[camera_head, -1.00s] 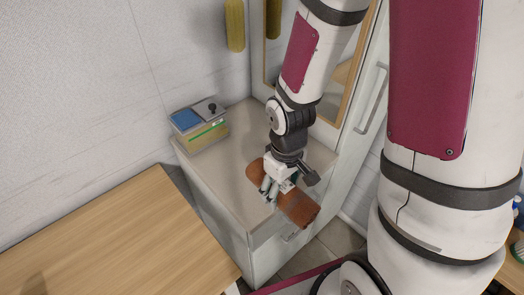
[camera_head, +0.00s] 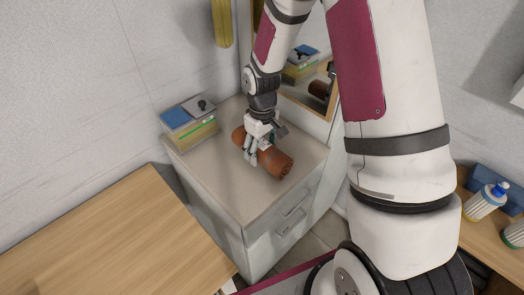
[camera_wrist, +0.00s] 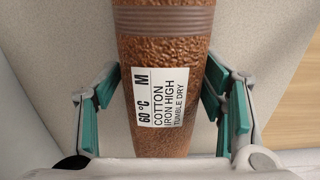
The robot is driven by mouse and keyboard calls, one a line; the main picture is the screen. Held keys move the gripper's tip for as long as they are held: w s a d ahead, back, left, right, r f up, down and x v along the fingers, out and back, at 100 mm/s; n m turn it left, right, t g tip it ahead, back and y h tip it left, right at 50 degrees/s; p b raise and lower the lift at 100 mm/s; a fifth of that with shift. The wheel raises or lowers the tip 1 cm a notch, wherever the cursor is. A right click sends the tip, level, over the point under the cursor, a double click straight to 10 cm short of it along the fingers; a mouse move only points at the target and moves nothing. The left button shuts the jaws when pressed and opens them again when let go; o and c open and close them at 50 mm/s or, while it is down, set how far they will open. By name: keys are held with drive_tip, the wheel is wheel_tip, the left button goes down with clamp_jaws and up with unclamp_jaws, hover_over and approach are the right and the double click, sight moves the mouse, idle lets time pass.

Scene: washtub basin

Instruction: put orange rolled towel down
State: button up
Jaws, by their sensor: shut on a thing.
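The orange rolled towel (camera_head: 276,161) is a brown-orange cylinder over the beige top of the cabinet (camera_head: 222,185). My gripper (camera_head: 253,152) is shut around the towel's middle from above. In the wrist view the towel (camera_wrist: 165,60) runs lengthwise between the two green-padded fingers of my gripper (camera_wrist: 168,100), with a white care label (camera_wrist: 160,97) facing the camera. The towel appears at or just above the cabinet top; I cannot tell whether it touches.
A box with a blue item (camera_head: 188,120) stands at the cabinet's back left corner. A mirror (camera_head: 310,85) is behind the cabinet. A wooden table (camera_head: 120,240) is at the front left. Bottles (camera_head: 484,201) stand on a surface at the right. The cabinet top's front left is clear.

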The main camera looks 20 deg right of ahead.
drive_tip(key=shift+f, duration=0.7)
drive_tip(key=shift+f, duration=0.1)
drive_tip(key=o, duration=1.3)
